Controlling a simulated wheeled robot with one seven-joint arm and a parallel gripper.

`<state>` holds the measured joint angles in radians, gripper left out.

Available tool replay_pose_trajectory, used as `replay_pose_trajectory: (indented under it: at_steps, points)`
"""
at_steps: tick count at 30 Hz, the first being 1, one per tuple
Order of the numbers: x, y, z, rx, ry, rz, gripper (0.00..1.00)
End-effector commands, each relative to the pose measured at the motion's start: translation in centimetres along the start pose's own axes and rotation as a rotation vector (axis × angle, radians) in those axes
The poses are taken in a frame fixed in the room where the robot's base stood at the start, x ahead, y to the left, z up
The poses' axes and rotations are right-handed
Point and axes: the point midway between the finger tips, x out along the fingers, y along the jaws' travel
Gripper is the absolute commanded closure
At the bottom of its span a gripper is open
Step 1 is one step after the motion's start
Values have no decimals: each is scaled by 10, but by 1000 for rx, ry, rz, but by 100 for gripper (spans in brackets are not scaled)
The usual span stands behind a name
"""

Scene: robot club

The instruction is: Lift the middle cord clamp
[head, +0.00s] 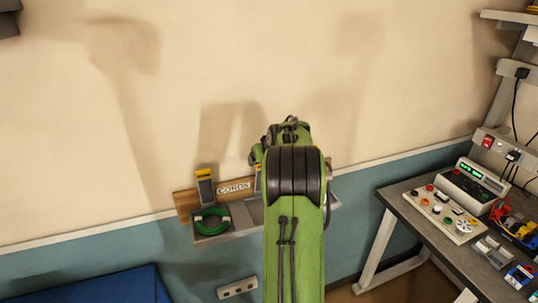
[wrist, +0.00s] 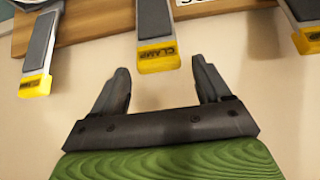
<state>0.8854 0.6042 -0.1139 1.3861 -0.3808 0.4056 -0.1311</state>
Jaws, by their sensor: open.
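The middle cord clamp (wrist: 157,30), a dark grey lever with a yellow end marked CLAMP, is mounted on a wooden board (wrist: 95,30) on the wall. In the wrist view its yellow end is just beyond my gripper (wrist: 165,78), in line with the gap between the fingers. My gripper is open and empty; I see no contact. A similar clamp stands on each side, at left (wrist: 38,50) and right (wrist: 305,20). In the head view my green arm hides most of the middle clamp and the gripper; one outer clamp (head: 205,187) shows at the board's left.
A grey tray (head: 240,232) under the board holds a coiled green cord (head: 211,224). A CORDS label (head: 233,186) is on the board. A workbench (head: 405,205) with electronics stands at right. A blue-topped surface (head: 90,287) is at lower left. A socket strip (head: 238,288) is low on the wall.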

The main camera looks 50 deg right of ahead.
Motion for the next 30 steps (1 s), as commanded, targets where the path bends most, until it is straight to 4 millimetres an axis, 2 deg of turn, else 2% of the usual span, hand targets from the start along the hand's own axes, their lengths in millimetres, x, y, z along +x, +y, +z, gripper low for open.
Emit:
replay_pose_trajectory:
  at_steps: [1,6,12,17,30]
  points:
    - [-15,1,1,0,5,3,23]
    - [-64,0,1,1,3,3,23]
    - [-106,0,1,1,1,1,23]
    - [-117,0,1,0,-2,0,23]
    - [-117,0,1,0,-2,-1,23]
